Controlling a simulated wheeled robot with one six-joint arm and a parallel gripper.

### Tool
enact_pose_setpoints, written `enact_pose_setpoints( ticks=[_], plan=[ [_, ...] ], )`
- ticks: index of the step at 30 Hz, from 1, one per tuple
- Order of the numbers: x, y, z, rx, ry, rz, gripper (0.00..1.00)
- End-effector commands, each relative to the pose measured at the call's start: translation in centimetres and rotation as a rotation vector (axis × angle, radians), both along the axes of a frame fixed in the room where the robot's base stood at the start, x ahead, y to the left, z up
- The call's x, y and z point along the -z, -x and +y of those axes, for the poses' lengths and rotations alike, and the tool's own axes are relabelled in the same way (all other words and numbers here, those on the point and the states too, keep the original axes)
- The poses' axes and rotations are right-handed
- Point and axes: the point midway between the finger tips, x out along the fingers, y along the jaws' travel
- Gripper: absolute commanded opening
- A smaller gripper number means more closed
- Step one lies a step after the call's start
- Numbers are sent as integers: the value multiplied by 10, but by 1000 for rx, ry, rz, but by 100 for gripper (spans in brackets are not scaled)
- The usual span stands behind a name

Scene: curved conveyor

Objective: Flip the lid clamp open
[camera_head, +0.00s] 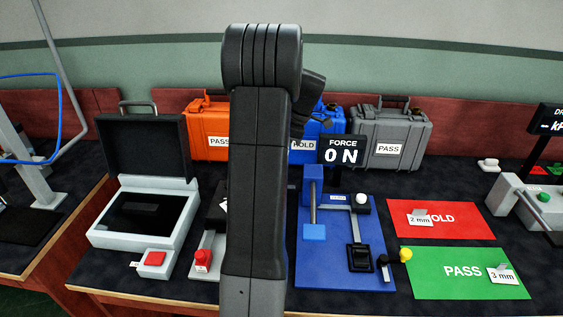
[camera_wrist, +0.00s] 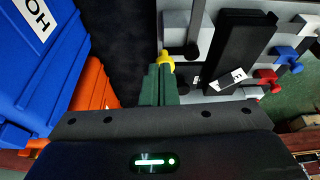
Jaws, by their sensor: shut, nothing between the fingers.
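My gripper (camera_wrist: 158,78) shows in the wrist view as dark green fingers held together. A small yellow piece (camera_wrist: 166,61) is right at the fingertips; it may be the lid clamp's tip, and I cannot tell whether the fingers touch it. Beside it on the right is a light grey device with a black lid (camera_wrist: 241,42), which bears a white label, and a dark lever (camera_wrist: 194,30) with a rounded end. My gripper is hidden there.
A blue case (camera_wrist: 40,70) and an orange case (camera_wrist: 92,88) stand on the wrist view's left. In the head view, an open-lidded grey box (camera_head: 110,228) is left of my arm. A blue force station (camera_head: 340,265), red mat (camera_head: 465,226) and green mat (camera_head: 440,285) are right.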

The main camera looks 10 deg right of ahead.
Motion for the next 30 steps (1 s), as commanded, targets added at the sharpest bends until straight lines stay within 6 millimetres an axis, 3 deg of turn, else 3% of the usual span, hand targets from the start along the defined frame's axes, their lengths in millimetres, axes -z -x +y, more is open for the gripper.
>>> enact_pose_setpoints(
  ticks=[6, 12, 18, 30],
  plan=[
    [-51, 3, -17, 2, 2, -4, 0],
    [-80, 5, -27, 2, 1, -1, 0],
    [-90, 6, -30, 1, 1, 1, 0],
    [-87, 6, -29, 1, 0, 1, 0]
  ],
)
